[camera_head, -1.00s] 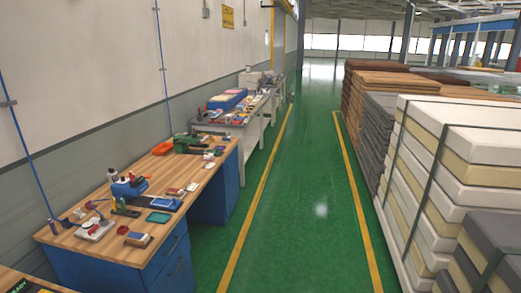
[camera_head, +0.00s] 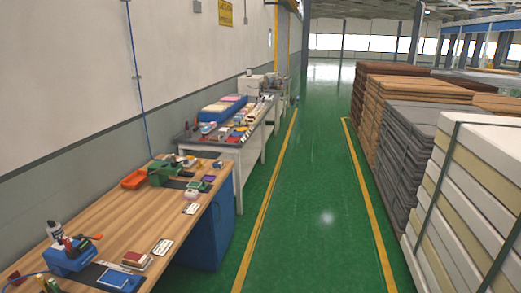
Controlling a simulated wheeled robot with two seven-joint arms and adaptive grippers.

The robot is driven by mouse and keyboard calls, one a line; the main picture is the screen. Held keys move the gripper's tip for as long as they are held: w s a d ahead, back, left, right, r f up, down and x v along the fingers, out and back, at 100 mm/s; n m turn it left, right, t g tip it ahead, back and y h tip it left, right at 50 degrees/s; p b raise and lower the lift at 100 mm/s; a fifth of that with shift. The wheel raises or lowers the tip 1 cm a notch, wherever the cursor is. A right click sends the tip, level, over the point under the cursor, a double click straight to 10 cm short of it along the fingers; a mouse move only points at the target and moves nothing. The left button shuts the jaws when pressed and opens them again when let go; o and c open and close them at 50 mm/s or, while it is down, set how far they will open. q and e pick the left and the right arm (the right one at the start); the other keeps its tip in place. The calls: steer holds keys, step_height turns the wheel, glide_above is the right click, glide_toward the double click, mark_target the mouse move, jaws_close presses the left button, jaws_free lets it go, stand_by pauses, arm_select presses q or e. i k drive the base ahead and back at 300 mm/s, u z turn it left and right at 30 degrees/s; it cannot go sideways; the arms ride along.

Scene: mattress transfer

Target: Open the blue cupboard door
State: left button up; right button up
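The nearest wooden-topped workbench (camera_head: 140,222) has blue cabinet sides. Its blue end panel (camera_head: 217,232) faces the aisle at the lower left. I cannot tell whether this blue cabinet is the task's cupboard, and no door handle shows clearly now. Neither of my grippers is in the head view.
A green floor aisle (camera_head: 315,200) between yellow lines runs clear ahead. Mattress stacks (camera_head: 465,175), grey stacks (camera_head: 405,145) and brown stacks (camera_head: 395,95) line the right. A second bench (camera_head: 230,150) with a blue tray (camera_head: 222,108) stands farther along the left wall (camera_head: 60,100).

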mark_target(221, 206)
steer(key=i, duration=2.7)
steer(key=u, duration=1.95)
